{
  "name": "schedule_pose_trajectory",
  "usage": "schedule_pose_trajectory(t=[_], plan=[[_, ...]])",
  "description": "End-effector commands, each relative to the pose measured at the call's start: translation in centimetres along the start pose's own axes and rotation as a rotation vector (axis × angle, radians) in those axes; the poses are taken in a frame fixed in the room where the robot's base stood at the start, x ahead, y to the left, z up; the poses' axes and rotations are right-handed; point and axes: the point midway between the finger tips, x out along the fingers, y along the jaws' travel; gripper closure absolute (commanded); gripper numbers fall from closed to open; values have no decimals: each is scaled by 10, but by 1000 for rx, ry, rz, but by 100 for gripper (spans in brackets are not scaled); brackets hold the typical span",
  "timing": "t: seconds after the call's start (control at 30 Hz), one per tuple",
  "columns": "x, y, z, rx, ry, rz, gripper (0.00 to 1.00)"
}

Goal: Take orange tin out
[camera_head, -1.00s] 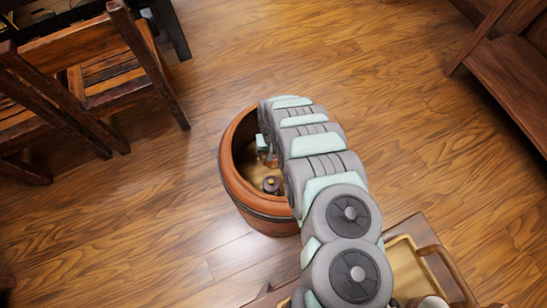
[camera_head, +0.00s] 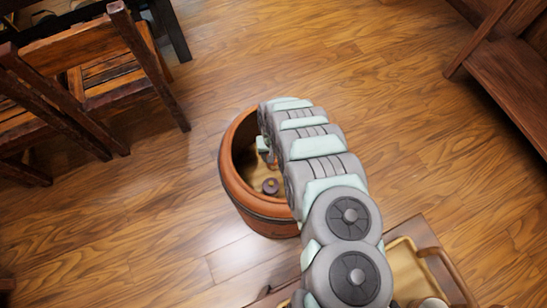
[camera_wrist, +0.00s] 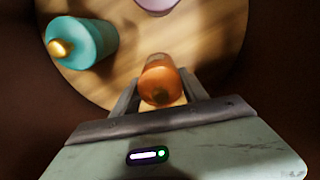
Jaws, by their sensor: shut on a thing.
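The orange tin (camera_wrist: 160,82) shows in the wrist view between the two fingers of my gripper (camera_wrist: 158,92). My gripper is shut on it. In the head view my arm reaches down into a round wooden tub (camera_head: 233,187), and my arm hides most of the tub's right side. The tub's pale floor shows around the tin in the wrist view. I cannot tell whether the tin touches that floor.
A teal tin (camera_wrist: 82,42) with a gold knob is in the tub at upper left of the wrist view. A purple tin (camera_head: 270,186) also stands in the tub. A wooden tray table (camera_head: 428,230) is at lower right; chairs (camera_head: 95,45) are upper left.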

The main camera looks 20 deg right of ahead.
Motion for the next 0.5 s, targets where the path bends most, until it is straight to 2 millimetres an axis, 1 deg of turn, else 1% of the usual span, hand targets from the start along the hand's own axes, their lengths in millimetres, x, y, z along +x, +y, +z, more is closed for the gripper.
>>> schedule_pose_trajectory(t=[0.17, 0.27, 0.37, 0.47, 0.5], plan=[[-7, 0, 0, -1, 0, 0, 93], [-18, 0, 0, -1, 0, 0, 93], [-38, 1, 0, -1, 1, 3, 93], [-69, 1, -2, -1, 4, 3, 93], [-82, 1, -1, -1, 2, 3, 93]])
